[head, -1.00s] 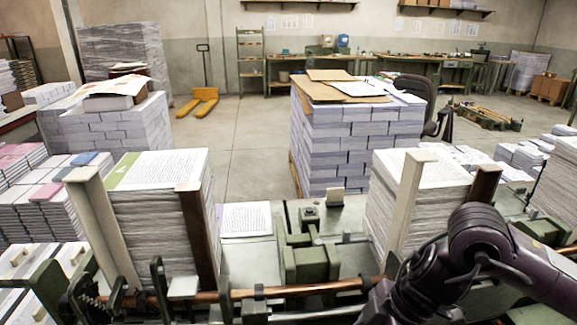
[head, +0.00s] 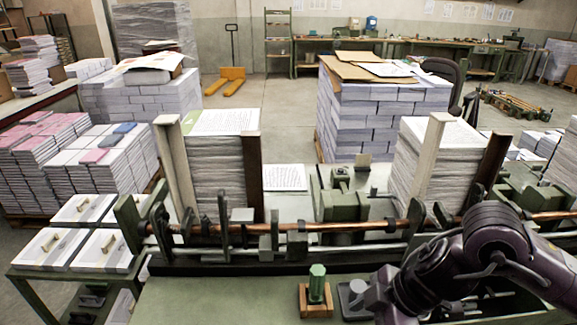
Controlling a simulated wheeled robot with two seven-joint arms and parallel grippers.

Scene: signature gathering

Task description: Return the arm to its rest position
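My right arm (head: 490,245), dark purple with cables along it, comes in at the lower right. It is bent in front of the gathering machine, and its lower links reach down and left over the green table. I make out no gripper fingers on it. My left arm and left gripper are not in view. The machine (head: 345,205) holds two tall paper stacks between upright guides: a left stack (head: 213,165) and a right stack (head: 408,165). My arm hides part of the machine's right end.
A copper-coloured rod (head: 330,226) runs across the machine's front. A green-knobbed tool (head: 317,285) on a wooden base stands on the green table (head: 215,300) left of my arm. White trays (head: 52,249) lie at the left. A large paper pallet (head: 375,120) stands behind.

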